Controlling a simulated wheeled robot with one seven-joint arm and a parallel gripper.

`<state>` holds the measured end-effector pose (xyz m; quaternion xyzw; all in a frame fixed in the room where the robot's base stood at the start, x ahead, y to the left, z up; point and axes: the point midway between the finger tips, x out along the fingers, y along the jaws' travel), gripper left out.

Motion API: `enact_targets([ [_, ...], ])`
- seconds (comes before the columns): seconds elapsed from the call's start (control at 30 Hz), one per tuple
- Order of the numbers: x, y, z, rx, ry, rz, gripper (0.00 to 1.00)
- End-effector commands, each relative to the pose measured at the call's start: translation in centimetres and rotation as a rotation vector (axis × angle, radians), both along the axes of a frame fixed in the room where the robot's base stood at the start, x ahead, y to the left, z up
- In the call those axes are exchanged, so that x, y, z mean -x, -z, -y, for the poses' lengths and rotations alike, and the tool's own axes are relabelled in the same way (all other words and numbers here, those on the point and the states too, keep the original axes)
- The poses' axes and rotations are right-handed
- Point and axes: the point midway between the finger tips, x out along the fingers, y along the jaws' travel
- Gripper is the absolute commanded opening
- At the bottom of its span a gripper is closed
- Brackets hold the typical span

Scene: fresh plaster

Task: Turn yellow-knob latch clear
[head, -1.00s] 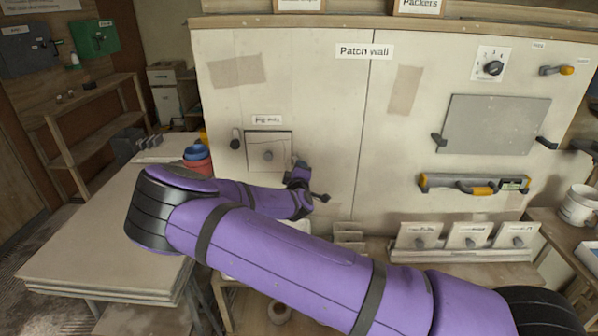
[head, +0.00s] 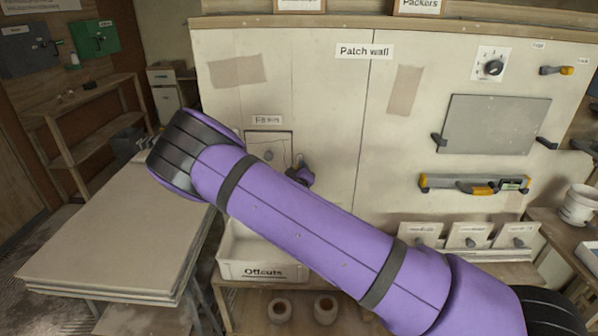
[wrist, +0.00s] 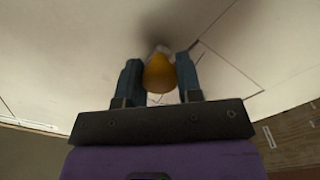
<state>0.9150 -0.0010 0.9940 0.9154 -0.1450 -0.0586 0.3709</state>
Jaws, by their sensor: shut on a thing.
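The yellow knob (wrist: 158,74) of the latch sits between the two blue fingers of my gripper (wrist: 160,70) in the wrist view. My gripper is shut on it, close against the pale wall. A small whitish part (wrist: 162,49) shows just beyond the knob. In the head view a small square panel (head: 283,143) with a grey round knob (head: 268,155) is set in the patch wall. Part of my purple wrist shows at the panel's lower right. My forearm covers the panel's lower left, and the yellow knob cannot be made out there.
The patch wall (head: 330,110) carries a dial (head: 493,67), a grey plate (head: 495,125) and a yellow-ended level (head: 450,183) at the right. A white offcuts bin (head: 262,271) stands below my arm. A board-topped table (head: 110,230) is at the left.

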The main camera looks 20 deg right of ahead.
Motion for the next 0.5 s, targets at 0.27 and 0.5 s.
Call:
enact_targets([
  [0.27,0.06,0.15,-0.06,-0.001,0.0,-0.003,0.09],
  [0.5,0.03,0.08,-0.03,0.0,0.0,-0.001,0.58],
])
